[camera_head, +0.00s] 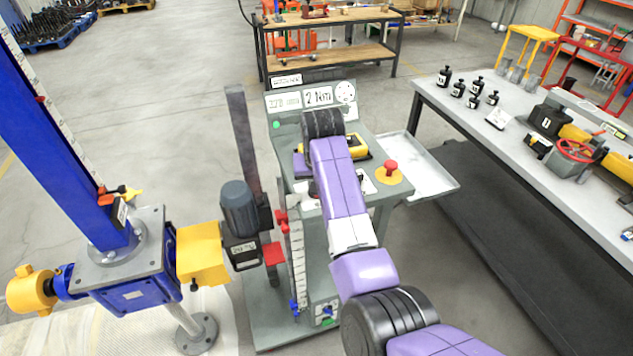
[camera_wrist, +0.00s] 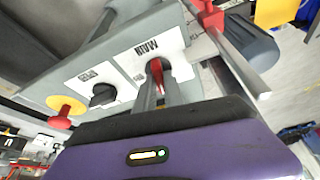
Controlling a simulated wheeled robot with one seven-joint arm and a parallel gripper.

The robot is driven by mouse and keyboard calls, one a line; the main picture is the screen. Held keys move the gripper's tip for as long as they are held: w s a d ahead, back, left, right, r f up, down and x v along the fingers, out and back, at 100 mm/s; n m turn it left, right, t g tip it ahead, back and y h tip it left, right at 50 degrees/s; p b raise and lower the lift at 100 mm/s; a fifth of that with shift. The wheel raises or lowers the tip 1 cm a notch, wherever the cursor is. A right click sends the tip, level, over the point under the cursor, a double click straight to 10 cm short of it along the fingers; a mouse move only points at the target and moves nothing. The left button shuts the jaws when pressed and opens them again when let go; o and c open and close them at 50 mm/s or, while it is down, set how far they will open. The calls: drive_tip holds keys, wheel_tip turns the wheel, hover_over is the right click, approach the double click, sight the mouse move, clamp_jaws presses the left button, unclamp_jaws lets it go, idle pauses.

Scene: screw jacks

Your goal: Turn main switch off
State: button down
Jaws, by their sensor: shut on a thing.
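The main switch (camera_wrist: 157,70) is a red handle on a white label reading MAIN, on the front of the grey control cabinet (camera_wrist: 120,38). It shows in the wrist view, upside down. My gripper (camera_wrist: 158,82) has its two grey fingers shut on the red handle. In the head view my arm covers the switch and the fingers. The exact turn of the handle is hard to read because the fingers cover part of it.
In the wrist view a black knob (camera_wrist: 102,95) sits beside the switch, then a red emergency button on a yellow disc (camera_wrist: 65,105). In the head view a blue screw jack (camera_head: 130,285) with a dark motor (camera_head: 240,210) stands left, and a long bench (camera_head: 540,165) right.

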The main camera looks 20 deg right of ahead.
drive_tip(key=m+h, duration=0.1)
drive_tip(key=m, duration=0.2)
drive_tip(key=shift+w+a+m, duration=0.1)
drive_tip(key=shift+a+m, duration=0.05)
drive_tip(key=shift+m, duration=0.15)
drive_tip(key=m+b, duration=0.1)
drive_tip(key=m, duration=0.1)
drive_tip(key=m+g+h+b, duration=0.1)
drive_tip(key=m+b, duration=0.1)
drive_tip(key=shift+w+f+m+g+h+b, duration=0.1)
drive_tip(key=shift+f+m+g+h+b, duration=0.05)
drive_tip(key=shift+m+g+h+b, duration=0.15)
drive_tip(key=m+b, duration=0.2)
drive_tip(key=m+g+b, duration=0.1)
drive_tip(key=m+b, duration=0.1)
drive_tip(key=b, duration=0.1)
drive_tip(key=shift+w+a+f+g+h, duration=0.1)
drive_tip(key=shift+g+h, duration=0.2)
drive_tip(key=shift+h, duration=0.1)
drive_tip(key=m+g+b, duration=0.1)
drive_tip(key=m+b, duration=0.2)
drive_tip(key=b, duration=0.1)
drive_tip(key=shift+r, duration=0.2)
drive_tip(key=shift+r+m+b, duration=0.1)
drive_tip(key=shift+m+b, duration=0.2)
drive_tip(key=shift+b, duration=0.15)
drive_tip(key=c, duration=1.4)
unclamp_jaws()
drive_tip(key=shift+c, duration=0.2)
